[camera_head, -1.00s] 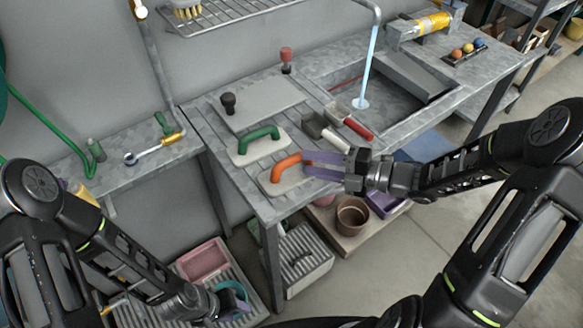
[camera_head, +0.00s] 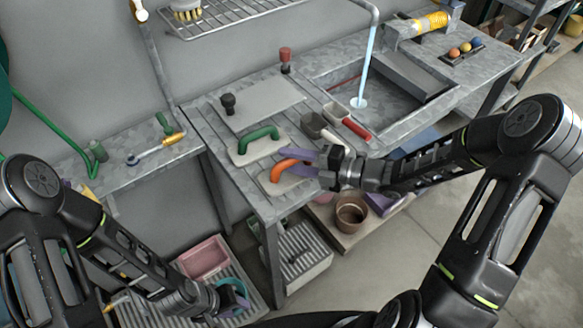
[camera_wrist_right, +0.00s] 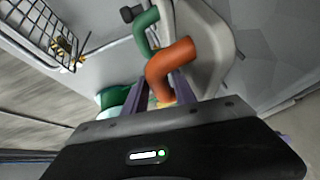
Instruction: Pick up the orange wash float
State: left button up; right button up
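The orange wash float lies on the metal bench, its orange handle (camera_head: 284,168) standing over a pale base plate (camera_head: 272,187). My right gripper (camera_head: 300,162) is at the handle's right end, its purple fingers apart with part of the handle between them. In the right wrist view the orange handle (camera_wrist_right: 170,66) rises between the fingers (camera_wrist_right: 158,92); contact is not clear. My left gripper (camera_head: 235,300) is low at the bottom, in front of a teal round thing; its finger gap is unclear.
A green-handled float (camera_head: 258,142) lies just behind the orange one. A red-handled tool (camera_head: 356,128) lies to the right, near the sink (camera_head: 400,105) with running water. A brown pot (camera_head: 351,212) and a pink tray (camera_head: 203,257) are below the bench.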

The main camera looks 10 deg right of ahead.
dwell(0.4)
grip_shut()
dwell(0.4)
